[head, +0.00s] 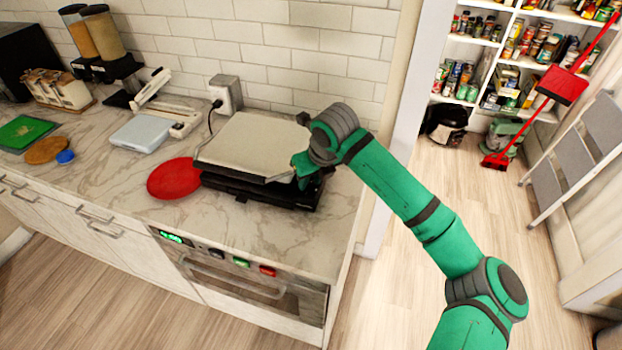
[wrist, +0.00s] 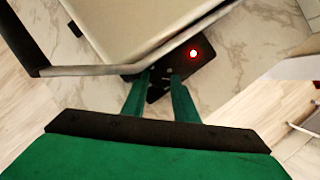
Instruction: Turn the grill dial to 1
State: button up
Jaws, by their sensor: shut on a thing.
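The grill (head: 250,140) stands on the counter with its pale lid down over a black base. In the wrist view its pale lid (wrist: 135,28) and metal handle bar (wrist: 150,62) lie in front of my gripper. A red light (wrist: 193,54) glows on the black control part at the grill's right side. My gripper (wrist: 160,82) is at this black part, its two green fingers slightly apart and closed on the dark grill dial. The fingers mostly hide the dial, and its number marks cannot be read. In the head view my gripper (head: 304,180) is at the grill's right front corner.
A red round mat (head: 172,179) lies left of the grill, with a pale blue scale-like device (head: 141,134) behind it. The wall socket (head: 226,95) is behind the grill. The marble counter (head: 270,232) is bare in front, above an oven with colored buttons.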

jog(key=shift+m, duration=0.6)
jog(key=shift+t, duration=0.3)
jog(key=shift+h, duration=0.3)
jog(key=o, duration=1.1)
jog(key=shift+c, duration=0.2)
jog(key=shift+r, duration=0.1)
jog(key=v, duration=1)
jog(key=shift+r, duration=0.35)
jog(key=shift+s, duration=0.15)
